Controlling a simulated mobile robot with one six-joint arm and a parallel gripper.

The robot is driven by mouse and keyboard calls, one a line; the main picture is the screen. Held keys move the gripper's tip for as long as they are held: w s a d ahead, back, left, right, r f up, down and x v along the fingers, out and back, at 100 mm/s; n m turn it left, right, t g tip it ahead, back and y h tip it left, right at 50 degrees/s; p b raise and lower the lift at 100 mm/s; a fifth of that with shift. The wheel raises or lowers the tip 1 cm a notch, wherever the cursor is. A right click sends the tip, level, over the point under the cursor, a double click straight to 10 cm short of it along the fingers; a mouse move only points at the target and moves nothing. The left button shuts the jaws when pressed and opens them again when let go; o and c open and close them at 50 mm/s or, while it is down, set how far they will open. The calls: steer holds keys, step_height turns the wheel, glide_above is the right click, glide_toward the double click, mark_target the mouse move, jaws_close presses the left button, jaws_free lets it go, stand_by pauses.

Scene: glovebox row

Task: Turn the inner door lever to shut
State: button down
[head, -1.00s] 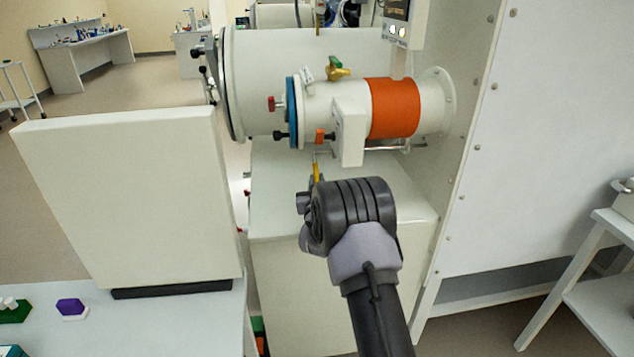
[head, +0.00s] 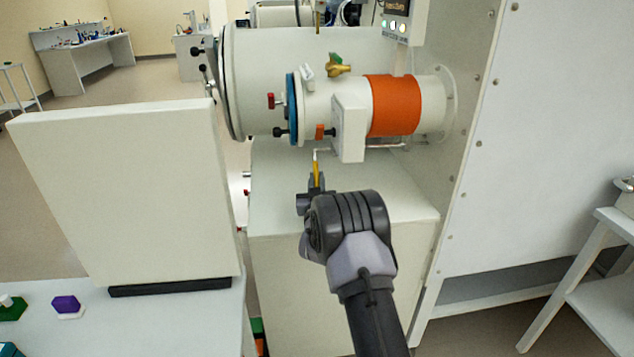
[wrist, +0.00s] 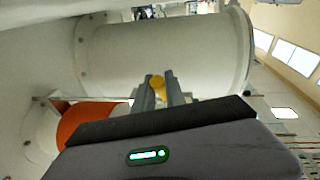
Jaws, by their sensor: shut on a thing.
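The inner door lever is a bent metal rod with a yellow grip (head: 317,171). The rod runs left along the underside of the small transfer chamber and bends down into the grip, which points downward. My gripper (head: 316,187) is shut on the yellow grip from below. In the wrist view the grip's round yellow end (wrist: 157,82) shows between the two fingers of my gripper (wrist: 159,94). The fingers hide part of the grip. The small chamber (head: 336,102) has a blue-rimmed door (head: 292,108) at its left end, and an orange band (head: 393,105).
A large white cylinder (head: 262,60) lies behind the small chamber. A white cabinet (head: 340,285) stands below. A tall white panel (head: 128,200) stands on a bench to the left. The glovebox wall (head: 545,140) rises at right. A lit display (head: 396,15) hangs above.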

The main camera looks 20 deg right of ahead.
steer(key=c, duration=1.4)
jaws_free()
steer(key=shift+f, duration=0.1)
steer(key=p+v, duration=0.2)
steer(key=v, duration=1.5)
steer(key=shift+s+a, duration=0.1)
steer(key=shift+s, duration=0.05)
